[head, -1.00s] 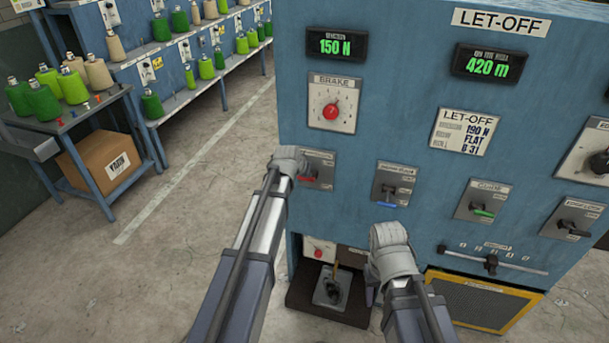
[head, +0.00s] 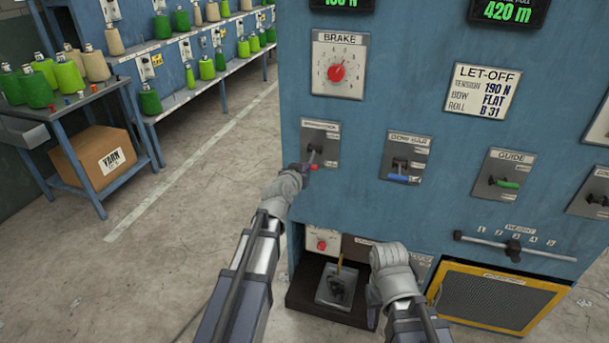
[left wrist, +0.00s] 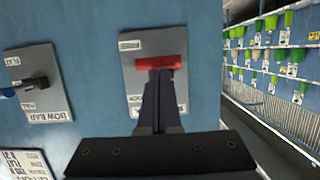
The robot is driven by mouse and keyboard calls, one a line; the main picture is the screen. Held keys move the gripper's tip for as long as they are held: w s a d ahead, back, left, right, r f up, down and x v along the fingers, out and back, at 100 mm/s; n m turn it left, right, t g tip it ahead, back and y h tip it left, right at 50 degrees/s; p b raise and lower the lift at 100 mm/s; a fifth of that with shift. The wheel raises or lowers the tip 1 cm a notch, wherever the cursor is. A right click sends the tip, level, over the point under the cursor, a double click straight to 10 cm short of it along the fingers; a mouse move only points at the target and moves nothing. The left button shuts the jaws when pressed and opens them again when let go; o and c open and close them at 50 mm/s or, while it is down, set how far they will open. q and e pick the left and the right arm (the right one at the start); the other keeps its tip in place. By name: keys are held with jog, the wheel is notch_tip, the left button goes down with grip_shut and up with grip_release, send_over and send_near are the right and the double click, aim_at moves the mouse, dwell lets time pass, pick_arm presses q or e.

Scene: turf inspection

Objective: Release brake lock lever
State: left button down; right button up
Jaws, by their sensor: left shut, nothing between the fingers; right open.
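The red-handled lever (head: 314,166) stands on a small grey plate (head: 332,132) under the brake dial; its small label is not readable. Its handle points down in the head view. My left gripper (head: 304,169) is shut and empty, with its tips at the red handle. In the left wrist view the shut fingers (left wrist: 159,82) lie just below the red bar (left wrist: 158,62); I cannot tell whether they touch it. My right gripper (head: 374,292) is open, low before the machine near the pedal recess; its fingers are mostly hidden.
The brake dial (head: 336,72) is above the lever. A blue-handled bow bar lever (head: 400,177) and a green-handled guide lever (head: 505,183) are to the right. A weight slider (head: 513,250) and a yellow-framed grille (head: 490,297) are lower right. Open floor lies left.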

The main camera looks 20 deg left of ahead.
pick_arm(q)
jog(key=shift+w+f+b, duration=0.2)
jog(key=shift+f+b, duration=1.1)
jog(key=shift+f, duration=0.25)
pick_arm(e)
jog(key=shift+f, duration=1.55)
